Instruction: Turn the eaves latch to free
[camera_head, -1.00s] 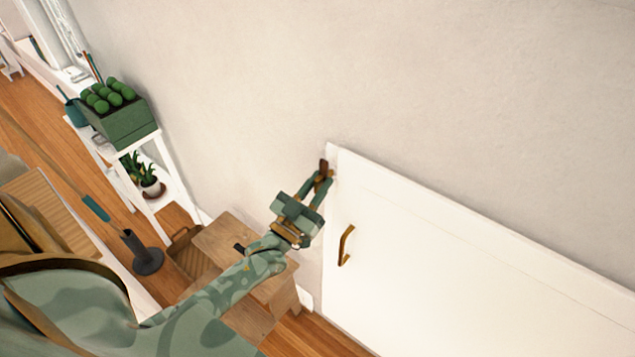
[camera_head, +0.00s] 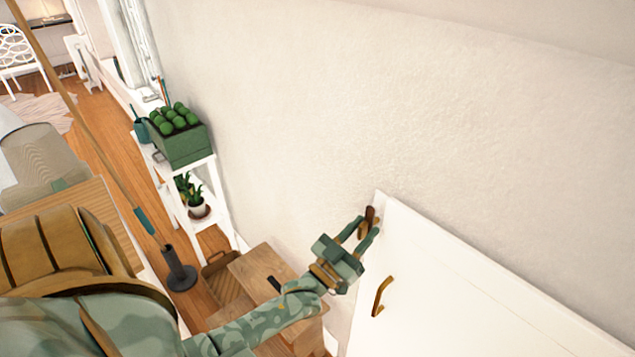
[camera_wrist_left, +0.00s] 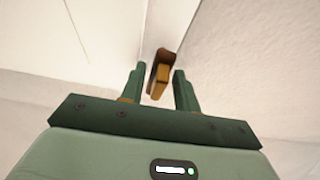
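The eaves latch (camera_head: 369,215) is a small dark brown and brass piece at the upper corner of the white eaves door (camera_head: 440,270). In the left wrist view the latch (camera_wrist_left: 160,76) stands upright, slightly tilted, between the two fingertips. My left gripper (camera_head: 366,227) is at the latch with its fingers apart, one on each side. In the left wrist view the gripper (camera_wrist_left: 160,80) shows a narrow gap beside the latch on the left; on the right I cannot tell whether the finger touches it. My right gripper is not in view.
A brass handle (camera_head: 381,296) sticks out of the door below the latch. A wooden stool (camera_head: 258,268) stands under my left arm. A white shelf (camera_head: 222,196) carries a green crate (camera_head: 183,148) and a potted plant (camera_head: 198,208). The wall above the door is bare.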

